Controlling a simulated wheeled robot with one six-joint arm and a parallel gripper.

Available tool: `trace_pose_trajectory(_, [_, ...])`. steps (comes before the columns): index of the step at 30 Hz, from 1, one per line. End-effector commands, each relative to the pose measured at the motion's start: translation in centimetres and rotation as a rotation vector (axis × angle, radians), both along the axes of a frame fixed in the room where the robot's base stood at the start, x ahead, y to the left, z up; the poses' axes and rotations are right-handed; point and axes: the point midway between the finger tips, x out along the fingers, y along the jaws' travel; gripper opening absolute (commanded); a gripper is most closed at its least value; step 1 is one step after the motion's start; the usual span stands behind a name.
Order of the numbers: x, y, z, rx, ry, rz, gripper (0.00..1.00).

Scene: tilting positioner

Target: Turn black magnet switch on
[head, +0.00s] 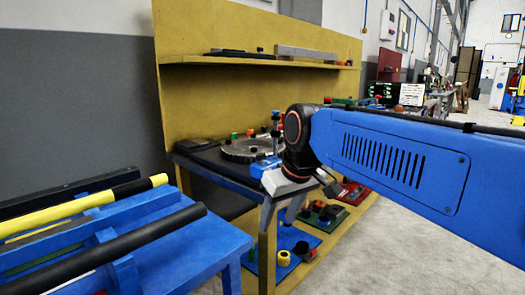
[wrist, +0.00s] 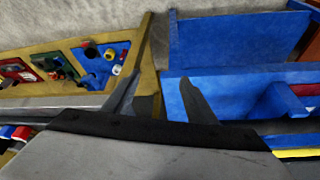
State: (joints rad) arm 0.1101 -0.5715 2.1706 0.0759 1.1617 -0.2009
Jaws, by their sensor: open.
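I cannot tell for sure which part is the black magnet switch. Small black knobs sit on the blue panel (head: 262,262) low in the yellow frame; one black knob (head: 302,248) shows there, beside a yellow ring (head: 283,257). In the wrist view the blue panel (wrist: 84,66) is at the upper left, with a black knob (wrist: 90,50) near red and yellow ones. My gripper (head: 281,216) is open and empty, pointing down in front of the workbench corner. In the wrist view its fingers (wrist: 158,88) are apart, with nothing between them.
A round grey disc (head: 240,150) with several coloured knobs lies on the dark workbench top. Green (head: 322,216) and red (head: 354,193) panels lie behind the blue one. A blue bench (head: 180,255) with black and yellow bars stands at left. Open floor (head: 420,250) lies at right.

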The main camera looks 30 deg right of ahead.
Motion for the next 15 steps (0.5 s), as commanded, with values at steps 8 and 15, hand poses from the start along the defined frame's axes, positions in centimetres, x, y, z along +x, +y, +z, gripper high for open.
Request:
trace_pose_trajectory(8, [8.0,-3.2,11.0,0.006,0.009,0.082,0.52])
trace_pose_trajectory(15, [13.9,-6.9,18.9,0.006,0.006,0.173,0.52])
